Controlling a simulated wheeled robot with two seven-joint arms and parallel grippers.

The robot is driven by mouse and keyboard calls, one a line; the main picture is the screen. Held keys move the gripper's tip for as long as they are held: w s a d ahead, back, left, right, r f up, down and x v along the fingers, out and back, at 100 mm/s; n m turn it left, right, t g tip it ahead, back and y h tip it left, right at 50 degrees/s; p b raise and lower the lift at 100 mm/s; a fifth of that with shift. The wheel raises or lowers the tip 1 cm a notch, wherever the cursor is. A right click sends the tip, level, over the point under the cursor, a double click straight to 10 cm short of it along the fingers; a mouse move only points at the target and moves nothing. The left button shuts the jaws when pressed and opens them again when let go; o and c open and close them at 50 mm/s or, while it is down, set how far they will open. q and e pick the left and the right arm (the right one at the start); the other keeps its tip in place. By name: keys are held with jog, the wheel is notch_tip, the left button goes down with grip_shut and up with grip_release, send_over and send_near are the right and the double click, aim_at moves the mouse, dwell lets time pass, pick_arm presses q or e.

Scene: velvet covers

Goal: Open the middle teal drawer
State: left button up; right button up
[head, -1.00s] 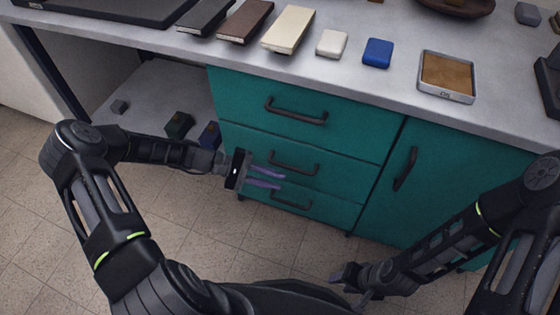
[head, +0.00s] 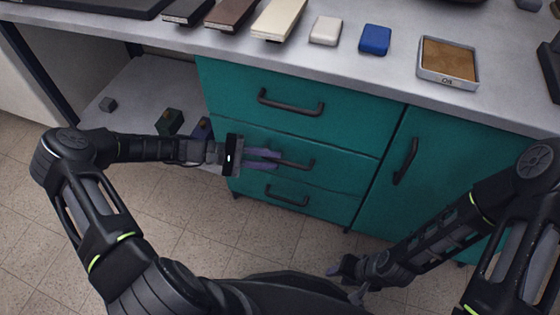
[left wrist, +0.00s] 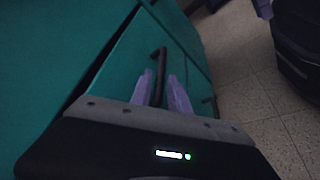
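The middle teal drawer (head: 340,170) is in the cabinet below the counter, between a top and a bottom drawer, and looks closed in the head view. Its dark bar handle (head: 305,165) is partly hidden by my left gripper (head: 278,159). In the left wrist view, the handle (left wrist: 161,60) runs between the two purple fingers of the left gripper (left wrist: 162,85). These fingers are apart, one on each side of the bar; I cannot tell whether either touches it. My right gripper (head: 340,268) is low over the floor, away from the drawers, its opening unclear.
The top drawer handle (head: 291,103) and bottom drawer handle (head: 287,196) stick out above and below. A cabinet door handle (head: 406,161) is to the right. The counter (head: 350,70) holds several small items. An open shelf (head: 145,95) with small blocks is at left.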

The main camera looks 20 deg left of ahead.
pick_arm(q)
jog(key=shift+x, duration=1.55)
jog(key=shift+c, duration=0.5)
grip_shut()
